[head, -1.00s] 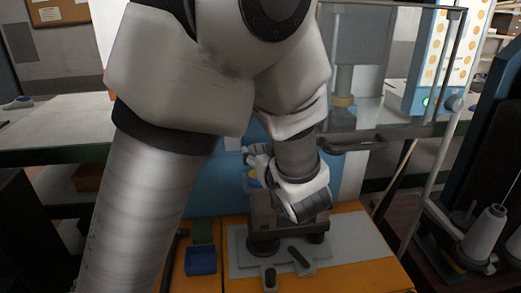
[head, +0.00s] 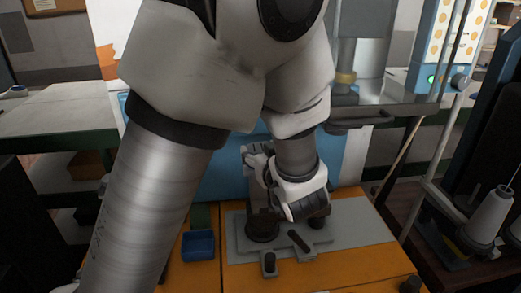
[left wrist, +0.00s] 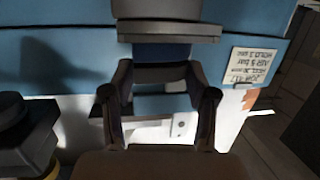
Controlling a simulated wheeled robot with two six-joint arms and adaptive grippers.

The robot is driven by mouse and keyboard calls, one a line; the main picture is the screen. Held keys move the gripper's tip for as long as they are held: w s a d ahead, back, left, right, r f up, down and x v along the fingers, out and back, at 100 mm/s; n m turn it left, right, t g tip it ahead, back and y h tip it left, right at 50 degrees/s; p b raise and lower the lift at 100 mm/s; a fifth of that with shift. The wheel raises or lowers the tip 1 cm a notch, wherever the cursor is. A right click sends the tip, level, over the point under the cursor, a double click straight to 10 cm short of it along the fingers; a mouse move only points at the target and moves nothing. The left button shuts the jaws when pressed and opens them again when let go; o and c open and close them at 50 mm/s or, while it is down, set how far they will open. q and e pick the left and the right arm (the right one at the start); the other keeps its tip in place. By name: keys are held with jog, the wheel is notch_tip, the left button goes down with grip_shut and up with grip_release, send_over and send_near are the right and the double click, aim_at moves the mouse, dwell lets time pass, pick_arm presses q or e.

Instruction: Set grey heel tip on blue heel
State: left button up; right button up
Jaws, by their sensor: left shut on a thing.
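My left gripper (head: 258,163) is at the end of the arm over the grey work plate (head: 352,240). Its wrist covers most of the work spot in the head view. In the left wrist view, the fingers (left wrist: 160,82) are closed on a small dark grey piece, likely the grey heel tip (left wrist: 160,70). A dark blue block, likely the blue heel (left wrist: 162,51), is directly beside it, in line with the fingers. I cannot tell whether the two touch. A wide grey slab lies past the blue block. My right gripper is not in view.
A blue tray (head: 199,246) sits on the orange table left of the plate. Small dark parts (head: 299,241) lie at the plate's front. A thread cone (head: 490,215) is at the far right.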

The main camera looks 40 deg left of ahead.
pick_arm(q)
jog(key=shift+f, duration=0.25)
dwell(0.4)
jog(key=o, duration=1.2)
jog(key=shift+r, duration=0.1)
